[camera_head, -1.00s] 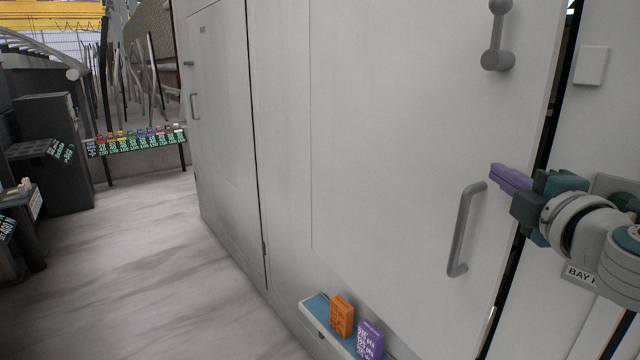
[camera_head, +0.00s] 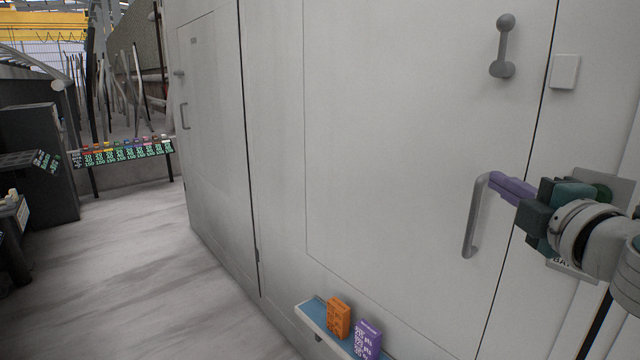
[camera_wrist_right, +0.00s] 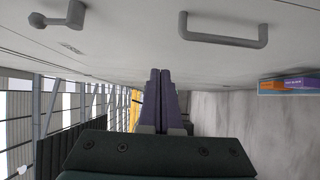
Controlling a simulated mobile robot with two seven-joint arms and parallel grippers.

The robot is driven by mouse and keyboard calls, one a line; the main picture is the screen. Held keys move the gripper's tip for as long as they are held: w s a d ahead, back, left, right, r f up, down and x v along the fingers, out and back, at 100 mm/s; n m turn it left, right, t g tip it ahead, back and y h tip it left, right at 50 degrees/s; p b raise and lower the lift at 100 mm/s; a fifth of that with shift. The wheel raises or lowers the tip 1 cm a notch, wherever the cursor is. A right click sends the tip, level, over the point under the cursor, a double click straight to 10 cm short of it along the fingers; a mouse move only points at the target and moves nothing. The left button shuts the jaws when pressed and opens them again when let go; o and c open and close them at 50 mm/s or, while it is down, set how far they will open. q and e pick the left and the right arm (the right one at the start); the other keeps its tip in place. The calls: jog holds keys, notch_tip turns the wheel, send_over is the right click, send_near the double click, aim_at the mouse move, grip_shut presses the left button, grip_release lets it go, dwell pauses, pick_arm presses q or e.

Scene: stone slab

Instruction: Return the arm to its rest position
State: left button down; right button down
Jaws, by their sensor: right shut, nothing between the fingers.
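My right arm comes in from the right in the head view. Its gripper (camera_head: 493,181) has purple fingers, which are shut and empty. The fingertips overlap the top of the grey bar handle (camera_head: 472,222) on the large white door (camera_head: 400,130). In the wrist view the closed fingers (camera_wrist_right: 159,75) stand apart from the handle (camera_wrist_right: 225,40), which lies above and to their right. The door sits flush with its frame, with only a thin dark seam along its right edge. My left gripper is not in view.
A grey lever latch (camera_head: 503,45) is high on the door. A low ledge (camera_head: 312,313) holds an orange box (camera_head: 339,317) and a purple box (camera_head: 368,339). A white switch plate (camera_head: 565,71) is on the right wall. Open floor (camera_head: 150,270) lies left.

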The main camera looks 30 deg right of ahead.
jog(key=s+a+r+m+g+h+p, duration=0.1)
jog(key=s+a+m+g+p, duration=0.15)
jog(key=s+m, duration=0.3)
jog(key=s+a+f+m+g+y+p, duration=0.2)
jog(key=s+a+g+y, duration=0.1)
jog(key=a, duration=0.5)
jog(key=s+a+f+m+g+y+p, duration=0.1)
jog(key=s+a+f+g+y+p, duration=0.2)
jog(key=a, duration=0.6)
jog(key=s+a+f+m+g+y+p, duration=0.1)
jog(key=s+a+m+g+y, duration=0.2)
jog(key=a, duration=0.5)
notch_tip(320, 180, up, 38)
jog(key=a+n+y+p, duration=0.1)
jog(key=p, duration=3.6)
jog(key=shift+s+a+n+p, duration=0.25)
jog(key=shift+s+n+p, duration=0.1)
jog(key=shift+p, duration=0.05)
